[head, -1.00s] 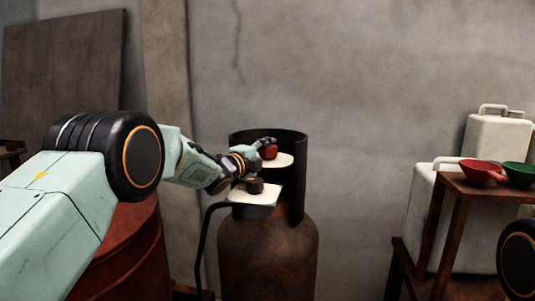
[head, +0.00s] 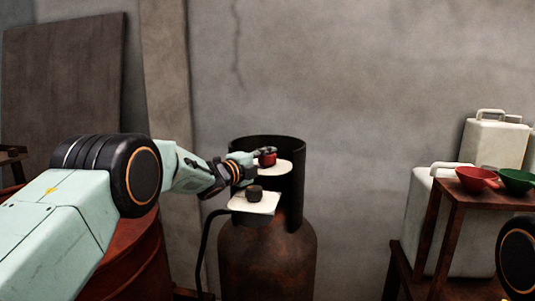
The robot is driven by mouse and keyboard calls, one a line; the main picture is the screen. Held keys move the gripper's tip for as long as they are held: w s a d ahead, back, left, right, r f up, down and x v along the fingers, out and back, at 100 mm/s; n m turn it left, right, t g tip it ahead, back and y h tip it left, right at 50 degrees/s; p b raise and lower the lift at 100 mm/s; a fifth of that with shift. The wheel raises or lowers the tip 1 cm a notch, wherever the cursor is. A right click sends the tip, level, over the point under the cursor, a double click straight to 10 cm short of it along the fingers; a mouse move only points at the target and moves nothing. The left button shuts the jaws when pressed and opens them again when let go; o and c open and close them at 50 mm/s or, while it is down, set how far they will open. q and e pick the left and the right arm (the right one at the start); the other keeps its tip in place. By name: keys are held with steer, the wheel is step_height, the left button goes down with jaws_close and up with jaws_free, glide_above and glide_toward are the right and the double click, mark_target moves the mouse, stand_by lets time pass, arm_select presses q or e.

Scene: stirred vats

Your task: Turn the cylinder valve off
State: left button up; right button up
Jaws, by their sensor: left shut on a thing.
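A rusty brown gas cylinder (head: 268,258) stands upright against the wall, with a dark open collar around its top. A small red valve knob (head: 267,159) sits on a white plate (head: 280,168) inside the collar. My left gripper (head: 262,157) reaches in from the left and is shut on the red knob; its fingers hide part of the knob. A dark knob (head: 254,193) stands on a lower white plate (head: 262,206) at the collar's front, apart from the gripper. My right gripper is not in view.
A black hose (head: 203,255) hangs from the lower plate's left side. A red drum (head: 135,262) stands left, under my arm. At right, a wooden stand (head: 455,192) holds a red bowl (head: 477,180) and a green bowl (head: 517,181), near white canisters (head: 497,140).

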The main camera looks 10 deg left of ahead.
arm_select(q)
steer(key=shift+a+r, duration=0.1)
steer(key=shift+r, duration=0.1)
steer(key=o, duration=1.1)
steer(key=shift+f, duration=0.1)
steer(key=shift+o, duration=0.3)
steer(key=shift+s+a, duration=0.35)
steer(key=shift+s, duration=0.2)
steer(key=v, duration=1)
steer(key=shift+s, duration=0.3)
steer(key=shift+a, duration=0.1)
